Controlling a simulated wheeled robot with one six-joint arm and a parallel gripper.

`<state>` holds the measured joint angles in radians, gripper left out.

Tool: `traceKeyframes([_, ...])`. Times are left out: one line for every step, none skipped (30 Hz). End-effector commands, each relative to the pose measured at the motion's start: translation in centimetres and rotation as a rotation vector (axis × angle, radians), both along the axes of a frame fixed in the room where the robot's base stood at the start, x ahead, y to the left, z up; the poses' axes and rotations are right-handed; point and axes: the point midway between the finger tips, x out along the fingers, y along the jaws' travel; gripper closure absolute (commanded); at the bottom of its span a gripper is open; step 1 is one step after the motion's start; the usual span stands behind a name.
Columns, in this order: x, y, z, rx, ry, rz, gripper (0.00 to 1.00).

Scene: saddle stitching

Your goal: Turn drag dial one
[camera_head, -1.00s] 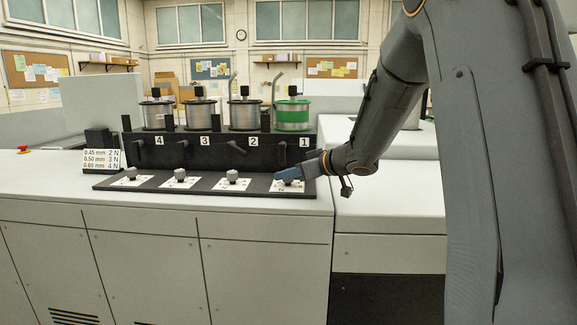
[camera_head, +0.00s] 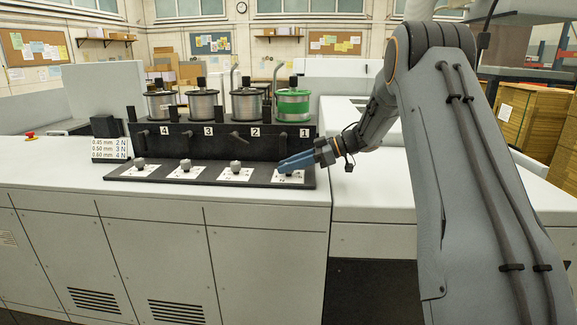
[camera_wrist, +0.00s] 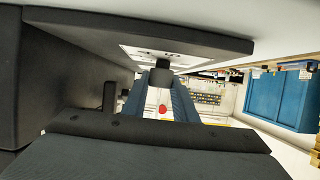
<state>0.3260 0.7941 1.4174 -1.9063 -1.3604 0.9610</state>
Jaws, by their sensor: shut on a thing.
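Drag dial one is the dark knob (camera_wrist: 162,68) at the right end of the dial row, on a white scale card (camera_head: 289,176) below the number 1 label. My gripper (camera_head: 283,165) reaches it from the right with its blue fingers. In the wrist view the two blue fingers (camera_wrist: 161,82) stand on either side of the knob and are shut on it. In the head view the fingers hide most of the knob. The marks on the card are too small to read.
Three more dials, such as dial two (camera_head: 236,168), sit to the left on the black panel (camera_head: 150,172). Wire spools, one green (camera_head: 293,104), stand behind. A small sign (camera_head: 109,149) lists wire sizes and tensions. The white counter in front is clear.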

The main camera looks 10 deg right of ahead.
Motion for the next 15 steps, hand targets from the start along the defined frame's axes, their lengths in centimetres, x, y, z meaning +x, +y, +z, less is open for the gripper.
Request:
traceKeyframes([0.07,-0.02,-0.11,0.000,-0.002,0.017,0.97])
traceKeyframes([0.06,-0.01,-0.09,0.000,-0.001,0.027,0.97])
traceKeyframes([0.06,-0.01,-0.06,0.000,0.000,0.038,0.97])
traceKeyframes([0.06,0.00,-0.07,0.000,0.000,0.044,0.97])
traceKeyframes([0.05,-0.01,-0.08,0.000,0.000,0.050,0.97])
traceKeyframes([0.03,0.00,-0.07,0.000,0.000,0.057,0.97])
traceKeyframes([0.02,0.01,-0.05,0.000,0.000,0.063,0.97])
traceKeyframes([0.01,0.01,-0.03,0.000,0.000,0.066,0.97])
traceKeyframes([0.01,0.00,-0.01,0.000,0.000,0.069,0.97])
traceKeyframes([0.01,0.01,0.00,0.000,0.000,0.070,0.97])
traceKeyframes([0.01,0.01,0.01,0.000,0.000,0.071,0.97])
traceKeyframes([0.00,0.02,0.01,0.000,0.000,0.073,0.97])
traceKeyframes([0.00,0.01,0.03,0.000,0.000,0.074,0.97])
traceKeyframes([0.00,0.01,0.03,0.000,0.000,0.074,0.97])
traceKeyframes([0.00,0.01,0.04,0.000,0.000,0.074,0.97])
